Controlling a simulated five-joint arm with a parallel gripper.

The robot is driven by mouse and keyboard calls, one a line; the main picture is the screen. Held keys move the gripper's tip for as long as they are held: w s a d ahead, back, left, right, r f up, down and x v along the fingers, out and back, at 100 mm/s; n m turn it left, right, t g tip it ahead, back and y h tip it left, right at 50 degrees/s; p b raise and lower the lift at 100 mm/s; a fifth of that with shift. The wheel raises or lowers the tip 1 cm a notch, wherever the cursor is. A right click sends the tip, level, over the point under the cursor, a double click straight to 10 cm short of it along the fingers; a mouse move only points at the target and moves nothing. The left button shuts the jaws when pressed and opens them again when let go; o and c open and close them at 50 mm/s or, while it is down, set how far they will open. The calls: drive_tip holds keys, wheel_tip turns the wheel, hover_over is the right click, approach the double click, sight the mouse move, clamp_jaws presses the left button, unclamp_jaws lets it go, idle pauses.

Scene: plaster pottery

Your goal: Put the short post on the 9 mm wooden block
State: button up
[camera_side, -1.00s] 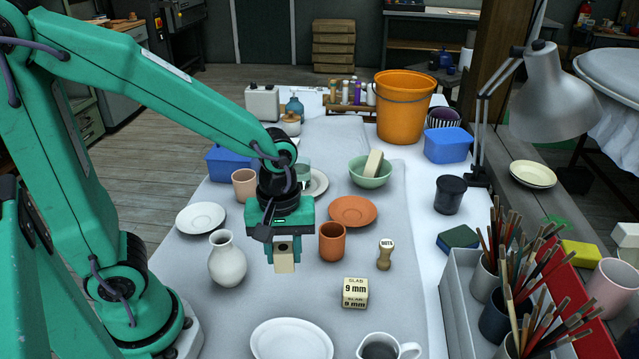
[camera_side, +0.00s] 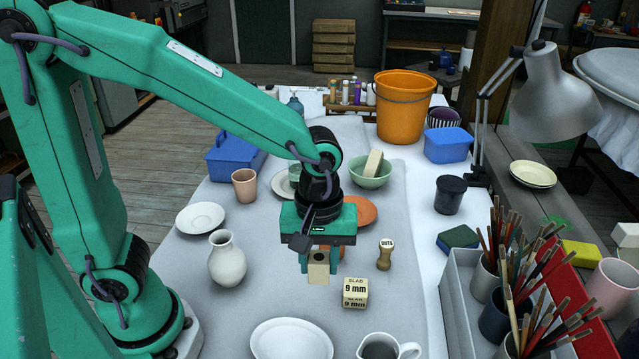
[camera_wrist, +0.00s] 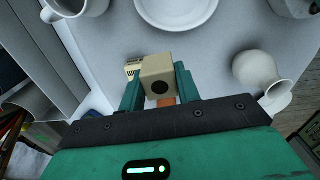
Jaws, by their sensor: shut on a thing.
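My gripper (camera_side: 318,258) is shut on the short post (camera_side: 318,273), a small beige block with a dark round hole in its face. In the wrist view the short post (camera_wrist: 158,72) sits between the two green fingers of my gripper (camera_wrist: 159,90). The 9 mm wooden block (camera_side: 355,293), pale with black lettering, rests on the grey cloth just right of the held post and slightly nearer the side camera. In the wrist view the wooden block (camera_wrist: 132,67) is partly hidden behind the post. The post appears raised above the cloth.
A small wooden stamp (camera_side: 385,256) stands behind the block. A white vase (camera_side: 227,260) is to the left. A white plate (camera_side: 291,341) and a white mug (camera_side: 385,348) are in front. An orange saucer (camera_side: 362,211) lies behind my gripper, which mostly hides the terracotta cup.

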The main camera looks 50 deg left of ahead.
drive_tip(key=d+r+m, duration=0.1)
drive_tip(key=d+r, duration=0.1)
drive_tip(key=d, duration=0.6)
hover_over(355, 287)
wheel_tip(355, 287, down, 7)
drive_tip(key=shift+w, duration=0.1)
drive_tip(key=shift+f, duration=0.15)
drive_tip(key=shift+f, duration=1.85)
drive_tip(key=shift+f, duration=0.15)
drive_tip(key=o, duration=1)
